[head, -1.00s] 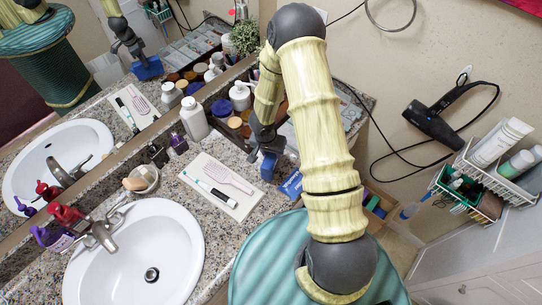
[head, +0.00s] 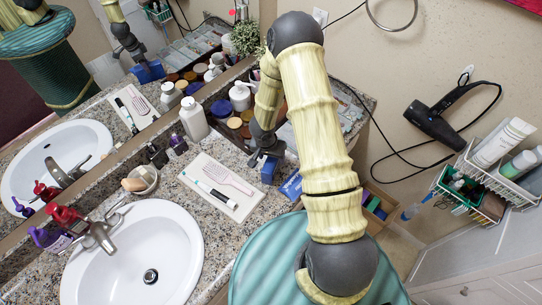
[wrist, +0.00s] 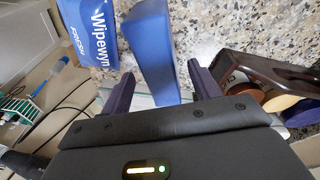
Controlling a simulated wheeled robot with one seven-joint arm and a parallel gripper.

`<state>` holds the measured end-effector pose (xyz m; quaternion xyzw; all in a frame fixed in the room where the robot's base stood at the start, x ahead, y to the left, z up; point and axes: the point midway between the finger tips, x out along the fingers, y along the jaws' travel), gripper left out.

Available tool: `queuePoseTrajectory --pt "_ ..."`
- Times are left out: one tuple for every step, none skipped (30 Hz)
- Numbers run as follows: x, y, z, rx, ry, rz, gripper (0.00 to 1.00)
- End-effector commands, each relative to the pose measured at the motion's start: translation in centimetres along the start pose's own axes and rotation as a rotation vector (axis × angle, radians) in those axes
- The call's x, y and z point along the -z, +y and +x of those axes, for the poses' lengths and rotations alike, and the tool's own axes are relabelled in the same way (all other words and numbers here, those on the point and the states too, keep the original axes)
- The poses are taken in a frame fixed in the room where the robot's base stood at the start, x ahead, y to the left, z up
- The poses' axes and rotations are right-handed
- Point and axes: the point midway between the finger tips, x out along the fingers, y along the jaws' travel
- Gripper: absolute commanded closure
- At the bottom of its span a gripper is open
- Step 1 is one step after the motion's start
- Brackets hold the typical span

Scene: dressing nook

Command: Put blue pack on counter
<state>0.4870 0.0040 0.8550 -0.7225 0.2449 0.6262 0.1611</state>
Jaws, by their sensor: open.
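A plain blue pack (head: 269,170) stands on the granite counter (head: 222,150) near its front edge, directly below my gripper (head: 264,158). In the wrist view the blue pack (wrist: 150,50) lies between and beyond the fingertips of my gripper (wrist: 160,88). The two fingers are spread, with a visible gap on each side of the pack. A second blue pack with white lettering (wrist: 92,30) lies just left of it; in the head view it is the lettered pack (head: 291,185), partly hidden by my arm.
Bottles and jars (head: 240,98) crowd the back by the mirror. A sink (head: 130,255) is at lower left. An open drawer (head: 378,212) is right of the counter.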

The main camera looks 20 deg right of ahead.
Motion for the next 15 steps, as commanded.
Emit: queuePoseTrajectory --pt "0.1 0.0 -0.3 0.001 0.001 0.001 0.38" --pt "0.1 0.0 -0.5 0.001 0.001 0.001 0.38" --pt "0.1 0.0 -0.9 0.001 0.001 0.001 0.38" --pt "0.1 0.0 -1.3 0.001 0.001 0.001 0.38" --pt "0.1 0.0 -1.7 0.001 0.002 0.001 0.38" --pt "0.1 0.0 -2.3 0.001 0.002 0.001 0.38" --pt "0.2 0.0 -2.8 0.002 0.003 0.001 0.38" --pt "0.1 0.0 -3.4 0.002 0.002 0.001 0.38" --pt "0.1 0.0 -4.2 0.002 0.002 0.001 0.38" --pt "0.2 0.0 -4.8 0.002 0.002 0.002 0.38" --pt "0.2 0.0 -5.4 0.002 0.002 0.001 0.38" --pt "0.2 0.0 -6.3 0.002 0.003 0.002 0.38" --pt "0.2 0.0 -6.9 0.002 0.003 0.002 0.38" --pt "0.2 0.0 -7.5 0.001 0.002 0.002 0.38" --pt "0.2 0.0 -8.3 0.002 0.002 0.002 0.38"
